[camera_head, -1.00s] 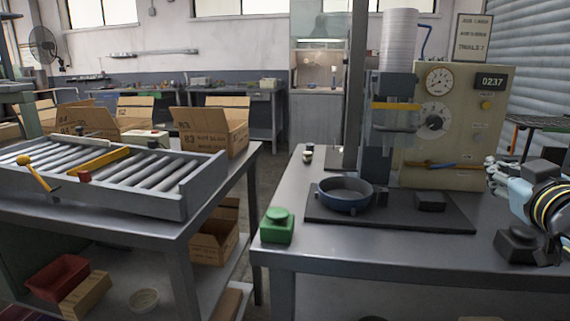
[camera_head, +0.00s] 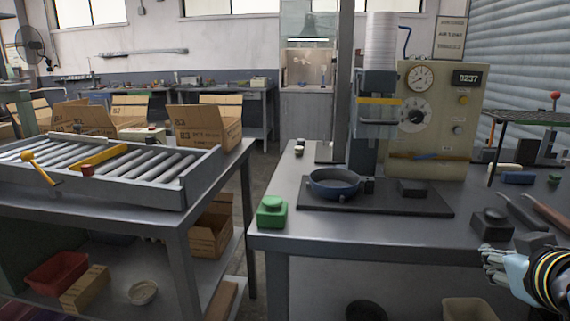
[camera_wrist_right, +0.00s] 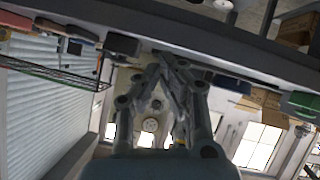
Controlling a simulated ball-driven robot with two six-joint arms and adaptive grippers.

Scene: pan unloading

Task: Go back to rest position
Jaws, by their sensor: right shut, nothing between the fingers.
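My right gripper (camera_head: 488,263) is at the lower right edge of the head view, beside the front edge of the right-hand table (camera_head: 330,240). It is shut and holds nothing. In the right wrist view its fingers (camera_wrist_right: 170,72) are close together, with the picture upside down and the table edge across the top. A blue round pan (camera_head: 334,184) sits on the dark mat (camera_head: 390,207) in front of the press, well to the left of my right gripper. My left gripper is not in view.
A green button box (camera_head: 272,213) stands at the table's near left corner. A black button box (camera_head: 492,224) is close above my right gripper. The press (camera_head: 440,120) stands behind the pan. A roller conveyor (camera_head: 110,185) is on the left table, across a floor gap.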

